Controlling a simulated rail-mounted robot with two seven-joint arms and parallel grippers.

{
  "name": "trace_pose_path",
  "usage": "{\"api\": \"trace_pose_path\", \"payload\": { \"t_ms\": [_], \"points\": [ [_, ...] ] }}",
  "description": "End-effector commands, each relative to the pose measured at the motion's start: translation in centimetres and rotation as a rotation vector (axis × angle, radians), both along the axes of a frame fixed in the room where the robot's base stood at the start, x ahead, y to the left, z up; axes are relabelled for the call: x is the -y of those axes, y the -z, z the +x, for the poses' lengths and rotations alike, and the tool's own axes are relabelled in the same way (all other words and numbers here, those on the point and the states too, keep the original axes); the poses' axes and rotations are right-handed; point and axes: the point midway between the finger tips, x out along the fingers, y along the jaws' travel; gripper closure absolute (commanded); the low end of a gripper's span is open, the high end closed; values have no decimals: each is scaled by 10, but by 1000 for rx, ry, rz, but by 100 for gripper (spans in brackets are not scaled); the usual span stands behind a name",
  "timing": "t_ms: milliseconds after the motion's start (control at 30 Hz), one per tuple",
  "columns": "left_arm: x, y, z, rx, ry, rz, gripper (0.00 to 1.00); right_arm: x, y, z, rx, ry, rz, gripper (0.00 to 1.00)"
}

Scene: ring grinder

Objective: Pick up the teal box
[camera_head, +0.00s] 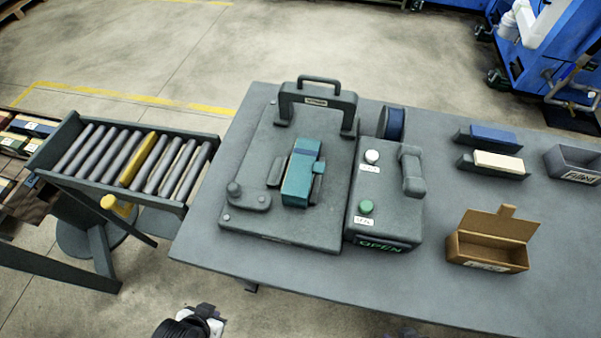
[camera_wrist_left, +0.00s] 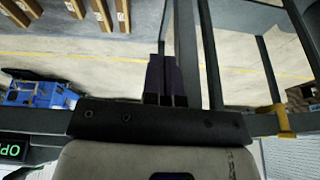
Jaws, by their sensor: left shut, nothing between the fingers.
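The teal box (camera_head: 300,172) sits in the fixture on the dark grey machine plate (camera_head: 245,185), between dark side pads (camera_head: 275,172). A small teal piece shows at its right side. My left gripper (camera_wrist_left: 166,75) is shut and empty in the left wrist view, its two dark fingers together. In the head view, part of my left arm shows at the bottom edge, well below and left of the teal box and apart from it. The teal box does not show in the left wrist view. My right gripper cannot be made out.
A dark handle arch (camera_head: 318,95) stands behind the teal box. A control box (camera_head: 385,205) with white and green buttons and an OPEN sign is to its right. An open brown box (camera_head: 490,240) stands farther right. A roller conveyor (camera_head: 125,160) is at left. The table front is clear.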

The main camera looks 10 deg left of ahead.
Motion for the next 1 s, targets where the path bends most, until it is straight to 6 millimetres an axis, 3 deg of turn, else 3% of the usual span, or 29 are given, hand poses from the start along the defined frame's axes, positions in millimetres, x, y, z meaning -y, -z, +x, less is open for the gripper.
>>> {"api": "trace_pose_path", "payload": {
  "t_ms": [367,1000],
  "points": [
    [0,0,0,-1,0,0,100,2,0,0,-1,-6,-8,57],
    [0,1,0,-1,0,0,40,0,1,0,-1,1,0,57]
  ]
}}
